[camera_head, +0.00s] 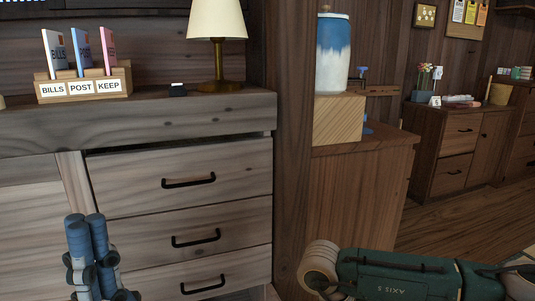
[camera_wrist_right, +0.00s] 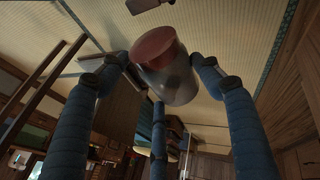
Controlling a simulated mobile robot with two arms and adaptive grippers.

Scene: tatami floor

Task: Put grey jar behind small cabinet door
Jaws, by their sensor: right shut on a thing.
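The grey jar (camera_wrist_right: 178,83), a greyish see-through body with a reddish-brown lid (camera_wrist_right: 154,46), is between the blue fingers of my right gripper (camera_wrist_right: 165,85) in the right wrist view. The gripper is shut on it and holds it above the tatami floor. A plain panel (camera_head: 30,230) left of the drawers may be the small cabinet door; no handle shows.
The drawers (camera_head: 190,210) are closed. A lamp (camera_head: 217,45) and a letter holder (camera_head: 84,86) stand on the cabinet top. A blue and white vase (camera_head: 333,55) stands on a wooden block (camera_head: 338,118) at the right. Floor is free at the far right.

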